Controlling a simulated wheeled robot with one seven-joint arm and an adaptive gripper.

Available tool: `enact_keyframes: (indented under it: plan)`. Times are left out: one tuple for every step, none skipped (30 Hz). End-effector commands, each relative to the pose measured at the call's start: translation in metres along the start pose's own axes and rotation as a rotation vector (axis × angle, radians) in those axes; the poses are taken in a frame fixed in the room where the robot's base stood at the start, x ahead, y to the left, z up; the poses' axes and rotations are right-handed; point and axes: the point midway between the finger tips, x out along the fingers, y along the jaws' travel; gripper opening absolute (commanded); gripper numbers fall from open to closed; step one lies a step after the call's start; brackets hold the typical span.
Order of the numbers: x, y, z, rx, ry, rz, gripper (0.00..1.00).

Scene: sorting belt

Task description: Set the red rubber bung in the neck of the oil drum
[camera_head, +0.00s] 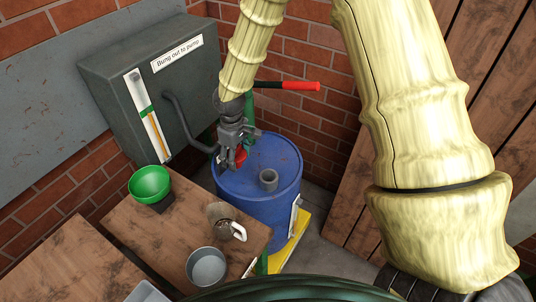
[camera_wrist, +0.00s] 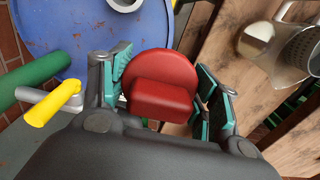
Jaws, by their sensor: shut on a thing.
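The red rubber bung (camera_wrist: 162,85) is between the teal-padded fingers of my gripper (camera_wrist: 168,92) in the wrist view. In the head view the bung (camera_head: 239,156) shows as a red patch at my gripper (camera_head: 232,150), over the rear left of the blue oil drum (camera_head: 250,205). The drum's neck (camera_head: 268,180) is a grey open ring on its top, to the right of and nearer than the bung. In the wrist view part of the neck (camera_wrist: 125,3) shows at the top edge. The bung is apart from the neck.
A grey box (camera_head: 150,80) labelled "Bung out to pump" hangs behind, with a bent pipe (camera_head: 185,125). A red-and-black handle (camera_head: 290,86) crosses behind the drum. A green bowl (camera_head: 149,183), metal jug (camera_head: 222,218) and grey cup (camera_head: 206,267) stand on the wooden table (camera_head: 130,222).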

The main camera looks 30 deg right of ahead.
Motion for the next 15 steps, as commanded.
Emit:
enact_keyframes:
  plan:
    - [0.0,0.003,0.002,-0.048,0.0,-0.001,0.44]
    - [0.001,0.004,0.003,-0.082,0.0,-0.001,0.44]
    - [0.002,0.006,0.005,-0.128,0.0,-0.002,0.44]
    - [0.002,0.008,0.006,-0.161,0.0,-0.002,0.44]
    - [0.003,0.01,0.007,-0.196,0.0,-0.003,0.44]
    - [0.004,0.012,0.008,-0.241,0.0,-0.003,0.44]
    - [0.005,0.013,0.01,-0.275,0.0,-0.003,0.44]
    - [0.006,0.015,0.011,-0.309,0.0,-0.003,0.44]
    - [0.007,0.017,0.012,-0.355,0.0,-0.003,0.44]
    - [0.007,0.019,0.013,-0.389,0.001,-0.003,0.44]
    - [0.008,0.02,0.014,-0.423,0.001,-0.003,0.44]
    - [0.009,0.022,0.015,-0.469,0.001,-0.003,0.44]
    - [0.01,0.023,0.017,-0.503,0.001,-0.004,0.44]
    - [0.01,0.025,0.018,-0.538,0.001,-0.004,0.44]
    - [0.011,0.027,0.019,-0.583,0.001,-0.004,0.44]
